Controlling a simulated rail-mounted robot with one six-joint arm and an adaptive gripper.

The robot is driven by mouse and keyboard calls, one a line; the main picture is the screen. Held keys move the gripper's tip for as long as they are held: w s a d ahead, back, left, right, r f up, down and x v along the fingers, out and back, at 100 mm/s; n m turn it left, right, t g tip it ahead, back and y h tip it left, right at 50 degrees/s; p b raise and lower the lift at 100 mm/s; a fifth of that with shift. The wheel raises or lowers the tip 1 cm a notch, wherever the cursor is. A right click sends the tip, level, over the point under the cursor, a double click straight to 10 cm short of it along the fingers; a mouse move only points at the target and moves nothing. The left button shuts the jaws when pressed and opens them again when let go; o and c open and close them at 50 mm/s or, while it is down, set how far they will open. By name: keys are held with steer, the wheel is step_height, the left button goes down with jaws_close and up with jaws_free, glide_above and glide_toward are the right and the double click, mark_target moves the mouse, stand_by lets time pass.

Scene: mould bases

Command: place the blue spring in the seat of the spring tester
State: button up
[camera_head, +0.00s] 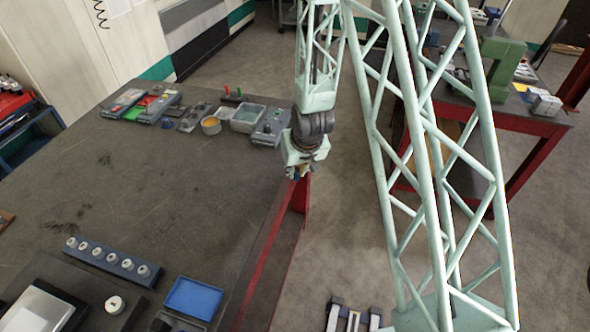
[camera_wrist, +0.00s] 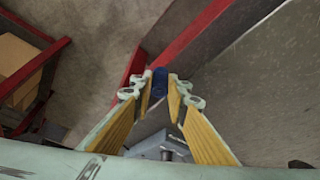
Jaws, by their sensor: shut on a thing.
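The blue spring (camera_wrist: 160,82) shows dark blue between the fingertips of my gripper (camera_wrist: 160,90) in the wrist view. My gripper is shut on it, with the yellow-padded fingers on either side. In the head view my gripper (camera_head: 298,173) hangs by the red right edge of the workbench, and I cannot make out the spring clearly there. A grey device (camera_head: 268,130) stands on the bench just behind and left of my gripper. It may be the spring tester, but I cannot tell, and its seat is not clear.
Along the back of the bench (camera_head: 150,190) stand a grey bin (camera_head: 247,118), a round orange-topped container (camera_head: 211,126) and several small trays. At the front are a blue tray (camera_head: 194,298) and a rack of white-topped pieces (camera_head: 112,262). The bench middle is clear.

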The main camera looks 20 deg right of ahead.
step_height(320, 180, down, 8)
steer(key=b, duration=0.7)
steer(key=shift+s, duration=0.1)
steer(key=shift+s, duration=0.15)
stand_by(0.4)
